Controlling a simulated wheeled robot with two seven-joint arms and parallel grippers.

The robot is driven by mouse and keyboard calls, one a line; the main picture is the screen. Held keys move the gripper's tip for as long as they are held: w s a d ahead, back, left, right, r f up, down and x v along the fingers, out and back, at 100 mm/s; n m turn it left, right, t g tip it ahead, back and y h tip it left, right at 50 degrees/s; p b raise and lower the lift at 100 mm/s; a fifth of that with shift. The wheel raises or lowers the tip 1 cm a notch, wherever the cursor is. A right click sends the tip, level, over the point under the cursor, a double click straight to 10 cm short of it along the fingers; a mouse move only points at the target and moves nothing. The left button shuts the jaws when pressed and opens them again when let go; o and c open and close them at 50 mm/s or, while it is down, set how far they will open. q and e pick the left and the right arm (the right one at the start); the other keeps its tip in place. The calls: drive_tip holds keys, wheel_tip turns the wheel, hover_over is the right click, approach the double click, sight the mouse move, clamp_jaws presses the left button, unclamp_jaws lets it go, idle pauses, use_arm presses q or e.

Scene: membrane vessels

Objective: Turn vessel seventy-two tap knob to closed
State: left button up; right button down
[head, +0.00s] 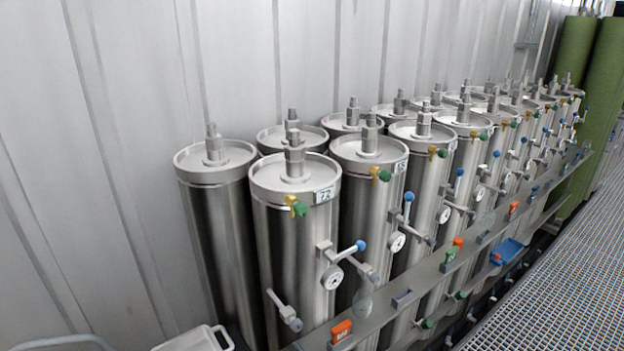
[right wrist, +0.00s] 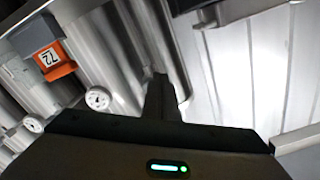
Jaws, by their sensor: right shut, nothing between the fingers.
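Vessel seventy-two (head: 277,255) is a steel cylinder in the front row, with a "72" label (head: 325,194) near its top. A green tap knob (head: 301,209) on a brass fitting sits just below its rim. Lower down are a lever with a blue ball end (head: 360,245), slanting to the right, and a round gauge (head: 332,278). I cannot tell the knob's setting. My right gripper (right wrist: 160,82) shows dark in the right wrist view, its fingers together and empty, apart from the green knob, which is not seen there. My left gripper is not in view.
An orange "72" tag (right wrist: 58,62) and a gauge (right wrist: 97,98) show at the left of the right wrist view. In the head view a grey rail (head: 375,312) with tags runs before the vessels. Several similar vessels stand behind. A grating walkway (head: 550,290) lies right.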

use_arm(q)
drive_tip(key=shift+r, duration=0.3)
use_arm(e)
drive_tip(key=shift+v, duration=1.55)
